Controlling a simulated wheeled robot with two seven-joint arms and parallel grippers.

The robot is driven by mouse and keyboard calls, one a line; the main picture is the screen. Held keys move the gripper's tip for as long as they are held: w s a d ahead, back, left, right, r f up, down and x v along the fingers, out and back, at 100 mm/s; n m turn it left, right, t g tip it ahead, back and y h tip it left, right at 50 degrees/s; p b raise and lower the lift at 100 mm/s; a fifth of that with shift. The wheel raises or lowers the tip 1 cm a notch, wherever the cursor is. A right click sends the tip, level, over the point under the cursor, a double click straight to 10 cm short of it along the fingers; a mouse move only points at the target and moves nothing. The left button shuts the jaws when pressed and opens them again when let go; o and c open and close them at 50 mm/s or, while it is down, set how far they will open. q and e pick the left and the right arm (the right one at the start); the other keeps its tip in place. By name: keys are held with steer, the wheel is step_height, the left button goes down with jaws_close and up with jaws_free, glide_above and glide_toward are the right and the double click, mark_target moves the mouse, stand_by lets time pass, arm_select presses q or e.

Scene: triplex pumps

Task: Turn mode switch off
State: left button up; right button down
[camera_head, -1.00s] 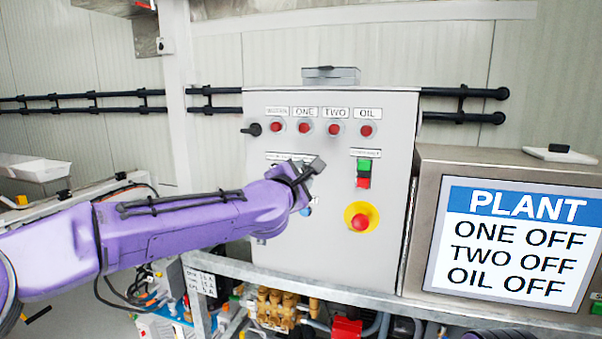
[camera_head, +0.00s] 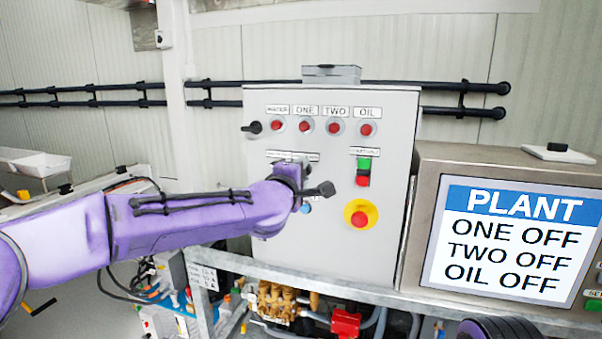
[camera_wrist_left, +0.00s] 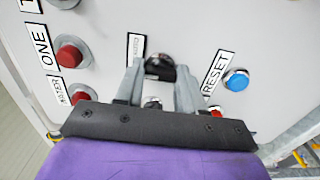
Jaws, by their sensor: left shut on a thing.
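The grey control panel (camera_head: 395,220) stands in the middle of the head view. My left gripper (camera_wrist_left: 160,76) has its two grey fingers on either side of a black rotary knob (camera_wrist_left: 160,66) on the panel front, shut on it. A white label, too blurred to read, sits beside the knob. I take this knob for the mode switch. In the head view my left wrist (camera_head: 292,183) covers the knob.
A blue button (camera_wrist_left: 236,79) labelled RESET is close by the fingers. Red lamps (camera_head: 335,128), another black knob (camera_head: 251,128), a green and red push-button pair (camera_head: 363,172) and a red emergency stop (camera_head: 360,218) surround the wrist. The screen (camera_head: 515,240) reads ONE, TWO, OIL OFF.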

stand_by(0.3)
arm_select(q)
steer(key=o, duration=1)
steer(key=shift+o, duration=0.2)
steer(key=b+v, duration=0.4)
steer(key=v, duration=0.6)
steer(key=shift+s+b, duration=0.25)
steer(key=shift+b, duration=0.05)
